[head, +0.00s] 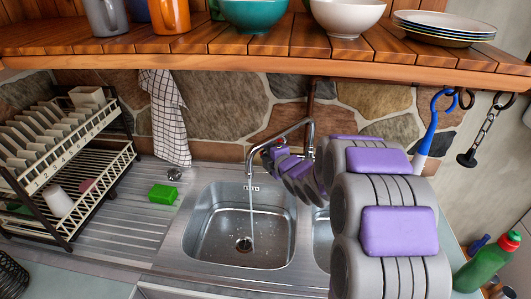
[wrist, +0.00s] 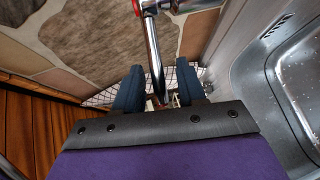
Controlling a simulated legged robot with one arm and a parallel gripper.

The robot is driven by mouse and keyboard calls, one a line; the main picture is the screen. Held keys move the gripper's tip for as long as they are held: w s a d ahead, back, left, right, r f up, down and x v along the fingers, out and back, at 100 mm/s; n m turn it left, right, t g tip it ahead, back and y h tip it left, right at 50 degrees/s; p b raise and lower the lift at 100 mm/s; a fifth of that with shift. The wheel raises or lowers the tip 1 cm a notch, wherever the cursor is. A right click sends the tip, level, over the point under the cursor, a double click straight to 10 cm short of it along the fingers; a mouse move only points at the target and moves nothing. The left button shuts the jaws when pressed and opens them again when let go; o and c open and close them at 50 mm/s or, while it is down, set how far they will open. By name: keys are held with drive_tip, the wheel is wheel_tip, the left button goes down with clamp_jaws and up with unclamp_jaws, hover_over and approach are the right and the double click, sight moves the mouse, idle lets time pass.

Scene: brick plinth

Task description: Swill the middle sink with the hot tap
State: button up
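A chrome tap (head: 298,130) stands at the back of the steel sink unit. Its spout points over the large sink bowl (head: 205,235), and a thin stream of water (head: 252,215) falls near the drain. My gripper (head: 268,152) is at the spout, partly hidden behind my arm's purple and grey links. In the wrist view, my gripper (wrist: 158,92) has its two dark blue fingers apart, with the chrome spout pipe (wrist: 153,45) between them and gaps visible on both sides. A red part (wrist: 137,6) shows at the top edge. The tap's handles are not clear in the head view.
A second bowl (head: 321,240) is mostly hidden by my arm. A green sponge (head: 163,194) lies on the drainer, beside a dish rack (head: 70,150). A checked towel (head: 166,115) hangs behind. A wooden shelf (head: 250,60) with crockery overhangs the sink. Bottles (head: 487,262) stand right.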

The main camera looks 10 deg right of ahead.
drive_tip(key=shift+w+a, duration=0.15)
drive_tip(key=shift+w, duration=0.05)
drive_tip(key=shift+c, duration=0.5)
clamp_jaws()
drive_tip(key=shift+f, duration=0.1)
